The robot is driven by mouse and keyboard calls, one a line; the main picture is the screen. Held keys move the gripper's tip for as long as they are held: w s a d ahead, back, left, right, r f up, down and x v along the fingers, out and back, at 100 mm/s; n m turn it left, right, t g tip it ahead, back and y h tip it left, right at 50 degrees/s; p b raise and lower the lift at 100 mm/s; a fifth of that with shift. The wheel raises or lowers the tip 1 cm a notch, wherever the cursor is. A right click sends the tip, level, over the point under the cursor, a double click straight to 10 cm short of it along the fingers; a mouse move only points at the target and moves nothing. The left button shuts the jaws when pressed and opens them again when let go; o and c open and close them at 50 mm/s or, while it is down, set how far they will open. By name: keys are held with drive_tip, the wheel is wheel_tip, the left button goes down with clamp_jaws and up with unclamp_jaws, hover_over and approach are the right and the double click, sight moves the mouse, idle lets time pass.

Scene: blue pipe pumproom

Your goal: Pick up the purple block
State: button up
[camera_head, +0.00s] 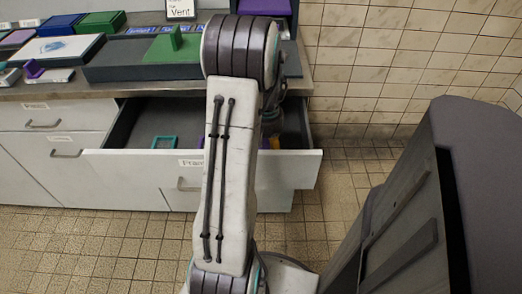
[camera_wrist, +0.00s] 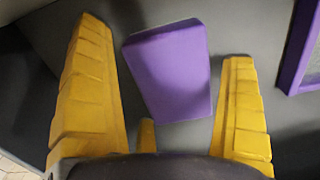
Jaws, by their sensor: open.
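The purple block (camera_wrist: 170,72) lies on the grey floor of an open drawer, seen in the wrist view. My gripper (camera_wrist: 163,42) is open, with one yellow finger to the left of the block and one to the right. Grey drawer floor shows between the block and each finger, so I see no grip on it. In the head view my arm hides most of the gripper and the block inside the drawer (camera_head: 125,165).
A purple frame (camera_wrist: 296,60) lies to the right of the fingers in the wrist view. A teal frame (camera_head: 163,142) lies in the drawer. The counter (camera_head: 150,88) above carries trays and coloured pieces.

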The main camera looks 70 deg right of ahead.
drive_tip(key=c, duration=1.1)
drive_tip(key=shift+r+p, duration=1.25)
drive_tip(key=shift+r, duration=3.75)
drive_tip(key=shift+c, duration=0.2)
drive_tip(key=o, duration=0.7)
drive_tip(key=c, duration=0.4)
drive_tip(key=shift+r, duration=0.1)
drive_tip(key=shift+c, duration=0.3)
